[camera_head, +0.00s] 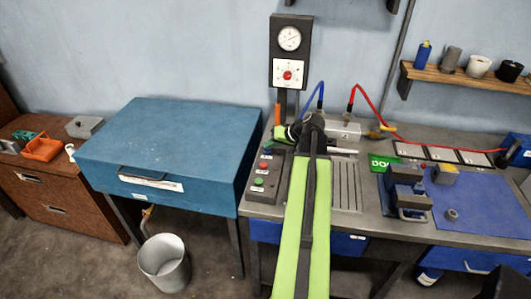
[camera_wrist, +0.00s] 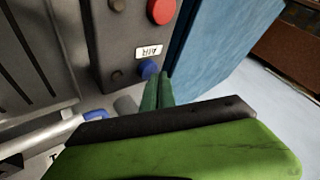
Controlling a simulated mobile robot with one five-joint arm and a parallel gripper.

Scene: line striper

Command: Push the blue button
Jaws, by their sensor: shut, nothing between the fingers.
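The blue button (camera_wrist: 148,69) shows in the wrist view on a dark control panel (camera_wrist: 118,38), just beside a white label reading AIR. My gripper (camera_wrist: 163,76) has its green fingers together with nothing between them. The fingertips are right beside the blue button in that picture, at its right edge; I cannot tell whether they touch it. In the head view my gripper (camera_head: 281,131) is over the back end of the panel (camera_head: 262,190) on the bench.
A red button (camera_wrist: 161,11) sits on the same panel beyond the label. A large blue cabinet (camera_head: 165,150) stands left of the panel. A gauge post (camera_head: 289,50) rises behind it. A grey machine block (camera_head: 344,131) and hoses are to the right.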

